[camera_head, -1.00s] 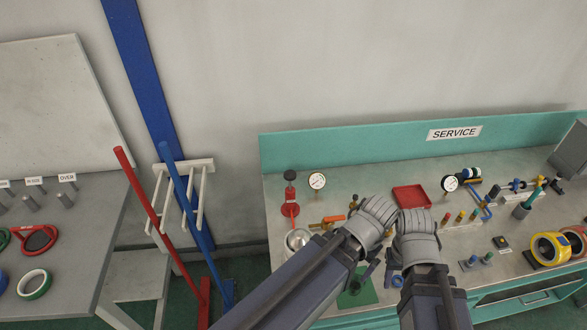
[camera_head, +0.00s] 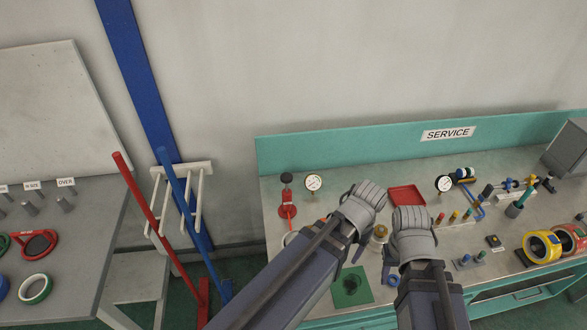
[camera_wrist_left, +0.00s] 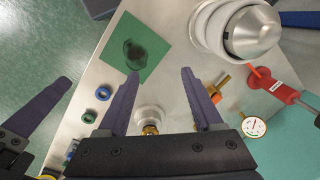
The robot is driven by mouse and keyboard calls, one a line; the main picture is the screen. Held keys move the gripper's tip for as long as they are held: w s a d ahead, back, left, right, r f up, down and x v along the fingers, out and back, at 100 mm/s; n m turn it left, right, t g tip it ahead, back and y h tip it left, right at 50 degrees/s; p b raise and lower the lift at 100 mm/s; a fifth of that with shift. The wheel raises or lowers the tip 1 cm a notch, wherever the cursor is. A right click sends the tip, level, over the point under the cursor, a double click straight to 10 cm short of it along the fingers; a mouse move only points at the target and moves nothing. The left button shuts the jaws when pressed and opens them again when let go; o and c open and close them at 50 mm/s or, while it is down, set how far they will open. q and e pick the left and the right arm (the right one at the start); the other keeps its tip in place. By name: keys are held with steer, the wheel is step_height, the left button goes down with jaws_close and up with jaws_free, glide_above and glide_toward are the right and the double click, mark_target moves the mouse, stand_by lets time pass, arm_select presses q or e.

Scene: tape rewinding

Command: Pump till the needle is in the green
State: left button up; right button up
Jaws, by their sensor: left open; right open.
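A red hand pump with a dark knob (camera_head: 287,180) stands upright at the bench's left end, its red base (camera_head: 288,211) below. A round white gauge (camera_head: 313,183) stands right of it; its needle is too small to read. In the left wrist view the red pump part (camera_wrist_left: 268,85) and the gauge (camera_wrist_left: 253,127) lie to the right. My left gripper (camera_wrist_left: 160,80) is open and empty, with a brass-topped fitting (camera_wrist_left: 148,118) showing between its fingers. The right gripper (camera_head: 390,262) is open, beside the left one, its fingers partly hidden. Neither touches the pump.
A silver dome (camera_wrist_left: 245,30) and a green mat (camera_wrist_left: 155,30) lie near the left gripper. A red tray (camera_head: 406,195), a second gauge (camera_head: 444,184) and tape rolls (camera_head: 542,245) are farther right. Red and blue poles (camera_head: 150,210) stand left of the bench.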

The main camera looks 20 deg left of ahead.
arm_select(q)
steer(key=w+a+r+n+p, duration=0.1)
steer(key=w+a+r+p, duration=0.2)
steer(key=w+a+r+n+p, duration=0.2)
steer(key=w+a+r+p, duration=0.1)
steer(key=w+a+r, duration=0.1)
steer(key=w+a+r+n+p, duration=0.1)
steer(key=w+a+r+p, duration=0.2)
steer(key=a+r, duration=0.1)
steer(key=shift+w+n+h, duration=0.3)
steer(key=shift+n, duration=0.1)
steer(key=c, duration=0.7)
steer(key=w+a+r+n+p, duration=0.1)
steer(key=w+a+r+p, duration=0.1)
steer(key=a+p, duration=0.1)
steer(key=w+a+r+n+p, duration=0.2)
steer(key=a+r, duration=0.1)
steer(key=a, duration=0.3)
steer(key=w+a+r+n+p, duration=0.1)
steer(key=w+a+r+p, duration=0.1)
steer(key=a, duration=0.3)
steer(key=shift+r+h+p, duration=0.3)
steer(key=shift+r+p, duration=0.2)
steer(key=shift+p, duration=0.3)
jaws_close()
steer(key=shift+a+n, duration=0.3)
